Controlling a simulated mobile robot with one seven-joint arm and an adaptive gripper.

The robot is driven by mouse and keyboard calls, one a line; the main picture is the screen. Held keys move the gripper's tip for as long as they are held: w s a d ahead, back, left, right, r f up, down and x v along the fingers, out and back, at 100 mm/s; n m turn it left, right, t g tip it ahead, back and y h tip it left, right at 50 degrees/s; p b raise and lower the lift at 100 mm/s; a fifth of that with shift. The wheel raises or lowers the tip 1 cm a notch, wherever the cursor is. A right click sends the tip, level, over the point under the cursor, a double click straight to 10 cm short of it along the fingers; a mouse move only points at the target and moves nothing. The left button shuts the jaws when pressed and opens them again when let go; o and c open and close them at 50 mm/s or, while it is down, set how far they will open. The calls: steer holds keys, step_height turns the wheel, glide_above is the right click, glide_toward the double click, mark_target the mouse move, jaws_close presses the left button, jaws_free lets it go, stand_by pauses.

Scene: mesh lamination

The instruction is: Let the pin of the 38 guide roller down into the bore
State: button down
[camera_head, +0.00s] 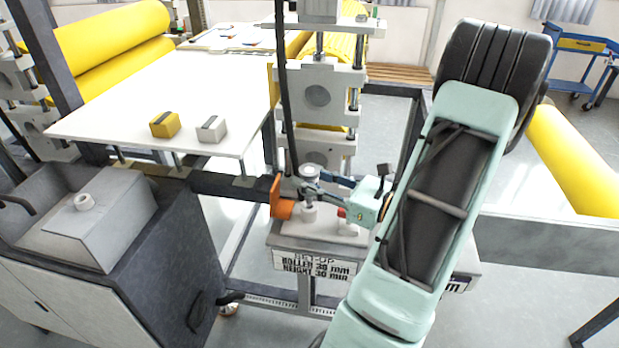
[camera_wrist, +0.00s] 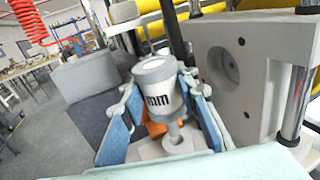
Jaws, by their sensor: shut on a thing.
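I cannot tell how deep the pin sits in the bore. In the head view the roller (camera_head: 310,172) is small, above the grey set-up plate (camera_head: 290,237).
An orange block (camera_head: 283,200) stands just left of the roller. A grey upright plate with a round hole (camera_wrist: 222,68) and a steel column (camera_wrist: 297,100) are close on the right. A red-topped part (camera_head: 342,213) sits on the plate. A white table (camera_head: 150,90) lies behind left.

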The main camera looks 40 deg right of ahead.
steer(key=shift+f+b, duration=1.55)
steer(key=shift+f, duration=0.5)
steer(key=shift+r, duration=0.15)
steer(key=shift+r+p, duration=1.6)
steer(key=shift+r, duration=0.05)
stand_by(0.8)
steer(key=shift+f+b, duration=1.15)
steer(key=shift+f, duration=0.6)
steer(key=c, duration=1.4)
jaws_free()
steer(key=v, duration=1.2)
steer(key=shift+r, duration=0.1)
